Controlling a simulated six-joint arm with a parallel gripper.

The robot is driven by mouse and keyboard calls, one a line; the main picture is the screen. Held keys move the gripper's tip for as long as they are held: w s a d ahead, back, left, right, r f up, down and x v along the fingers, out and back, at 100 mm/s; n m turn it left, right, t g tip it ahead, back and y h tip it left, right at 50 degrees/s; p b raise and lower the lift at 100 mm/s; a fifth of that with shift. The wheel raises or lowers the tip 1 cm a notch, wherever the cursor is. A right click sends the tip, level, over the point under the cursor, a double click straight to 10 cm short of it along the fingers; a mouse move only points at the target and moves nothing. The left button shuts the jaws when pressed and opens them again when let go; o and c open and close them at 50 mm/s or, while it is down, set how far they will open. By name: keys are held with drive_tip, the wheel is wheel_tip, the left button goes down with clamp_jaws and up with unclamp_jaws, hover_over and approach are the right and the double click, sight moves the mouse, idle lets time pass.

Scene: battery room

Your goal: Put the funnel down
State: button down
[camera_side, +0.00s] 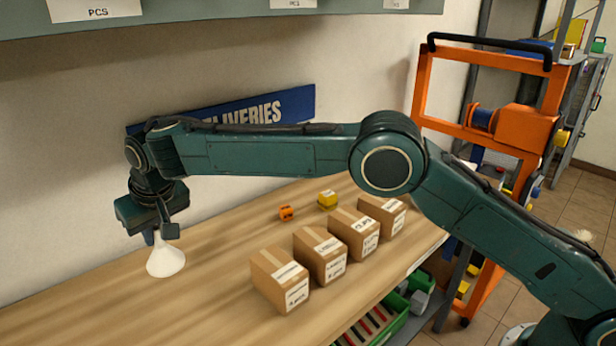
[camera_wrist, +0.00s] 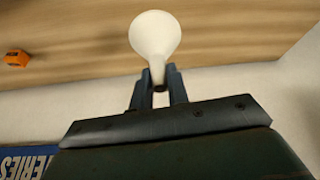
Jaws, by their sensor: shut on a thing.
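The white funnel (camera_side: 166,261) is at the left of the wooden bench in the side view, wide mouth down and stem up. My gripper (camera_side: 163,234) is above it with its fingers shut on the stem. In the wrist view the funnel (camera_wrist: 155,36) is at the top centre, its stem between the two fingertips of my gripper (camera_wrist: 158,84). I cannot tell whether its rim touches the bench top or is slightly above it.
Several cardboard boxes (camera_side: 323,257) stand in a row on the bench (camera_side: 215,300) to the right. An orange object (camera_side: 286,213) and a yellow object (camera_side: 327,200) lie behind them. The bench around the funnel is clear. A blue sign (camera_side: 290,106) is at the wall.

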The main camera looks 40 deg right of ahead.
sight(168, 267)
drive_tip(key=shift+f, duration=4.45)
drive_tip(key=shift+f, duration=0.15)
drive_tip(key=c, duration=1.4)
unclamp_jaws()
drive_tip(key=shift+o, duration=0.2)
drive_tip(key=v, duration=1.2)
drive_tip(key=shift+d, duration=0.1)
